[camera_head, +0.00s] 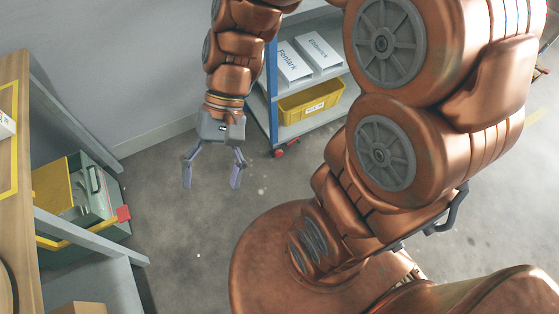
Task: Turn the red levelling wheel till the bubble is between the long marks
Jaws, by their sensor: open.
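My gripper (213,172) hangs in the upper middle of the head view, its two fingers spread apart with nothing between them. It is over the grey floor, between the bench at the left and the shelf trolley. A small red part (123,213) shows at the right edge of a low green unit (112,231) at the left; I cannot tell whether it is the levelling wheel. My gripper is apart from it, up and to the right in the picture. I cannot make out a bubble or long marks.
A wooden bench (12,175) with grey struts runs along the left edge. A shelf trolley (272,85) holds white boxes (318,50) and a yellow bin (309,100); it has a red caster (279,153). Floor around my gripper is clear. A cardboard box (78,308) is at lower left.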

